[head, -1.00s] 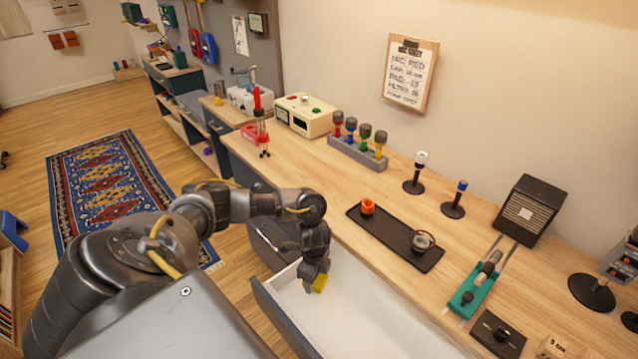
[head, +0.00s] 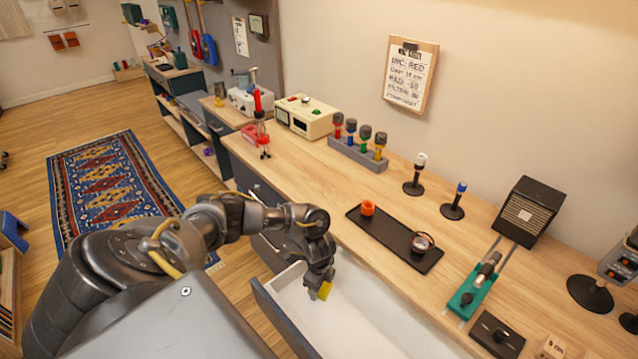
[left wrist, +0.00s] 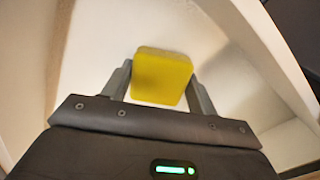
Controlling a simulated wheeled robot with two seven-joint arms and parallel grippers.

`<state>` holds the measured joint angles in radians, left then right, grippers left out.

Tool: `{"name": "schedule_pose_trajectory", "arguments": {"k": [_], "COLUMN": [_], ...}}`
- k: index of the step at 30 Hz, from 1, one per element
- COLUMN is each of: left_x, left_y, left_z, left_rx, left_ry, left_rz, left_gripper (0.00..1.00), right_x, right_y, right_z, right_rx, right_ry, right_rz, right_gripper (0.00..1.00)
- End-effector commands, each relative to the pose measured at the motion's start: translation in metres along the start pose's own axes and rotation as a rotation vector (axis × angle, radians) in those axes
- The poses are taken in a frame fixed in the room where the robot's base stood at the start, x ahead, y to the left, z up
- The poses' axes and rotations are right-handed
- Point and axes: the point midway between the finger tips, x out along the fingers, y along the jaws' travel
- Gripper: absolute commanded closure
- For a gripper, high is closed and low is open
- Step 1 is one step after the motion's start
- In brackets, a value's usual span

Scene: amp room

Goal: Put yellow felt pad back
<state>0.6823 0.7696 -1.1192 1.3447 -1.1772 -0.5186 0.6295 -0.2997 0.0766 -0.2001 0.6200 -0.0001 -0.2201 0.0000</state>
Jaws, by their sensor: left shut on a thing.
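The yellow felt pad (left wrist: 162,76) is a small yellow block with rounded corners. My left gripper (left wrist: 160,88) is shut on it, with one finger on each side. In the head view the pad (head: 324,290) shows below my left gripper (head: 318,284), over the open white drawer (head: 375,318) near its left end. The drawer's pale walls also surround the pad in the left wrist view. I cannot tell whether the pad touches the drawer floor. My right gripper is not in view.
The wooden bench top (head: 320,180) runs behind the drawer. It carries a black tray (head: 395,238) with an orange ring and a round part, a teal jig (head: 474,290), a microphone rack (head: 357,152) and a dark speaker box (head: 529,211). The visible drawer floor looks empty.

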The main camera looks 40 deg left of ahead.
Motion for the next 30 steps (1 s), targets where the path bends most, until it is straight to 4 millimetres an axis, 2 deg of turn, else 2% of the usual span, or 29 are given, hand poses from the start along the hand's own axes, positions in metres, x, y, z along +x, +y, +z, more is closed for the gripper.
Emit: {"name": "schedule_pose_trajectory", "arguments": {"k": [1,2,6,14,18,23,30], "left_x": [0.003,0.002,0.002,0.001,-0.006,-0.034,-0.087], "left_y": [0.000,0.000,0.000,0.000,0.000,-0.002,-0.002], "left_z": [0.000,0.000,0.000,0.000,0.000,-0.001,0.000], "left_rx": [0.000,0.000,0.000,0.000,0.000,0.003,0.003], "left_ry": [0.000,0.000,0.000,0.000,0.000,0.002,0.000], "left_rz": [0.001,0.000,0.000,0.000,0.000,-0.004,-0.006], "left_gripper": [0.63,0.39,0.21,0.20,0.20,0.20,0.20], "right_x": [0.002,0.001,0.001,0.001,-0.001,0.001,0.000], "right_y": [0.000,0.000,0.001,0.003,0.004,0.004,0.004], "right_z": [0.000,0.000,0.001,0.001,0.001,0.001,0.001], "right_rx": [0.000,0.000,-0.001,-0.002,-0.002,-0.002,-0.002], "right_ry": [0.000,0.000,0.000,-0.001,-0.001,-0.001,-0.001], "right_rz": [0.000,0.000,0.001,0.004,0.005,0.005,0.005], "right_gripper": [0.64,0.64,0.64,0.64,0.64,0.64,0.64]}}
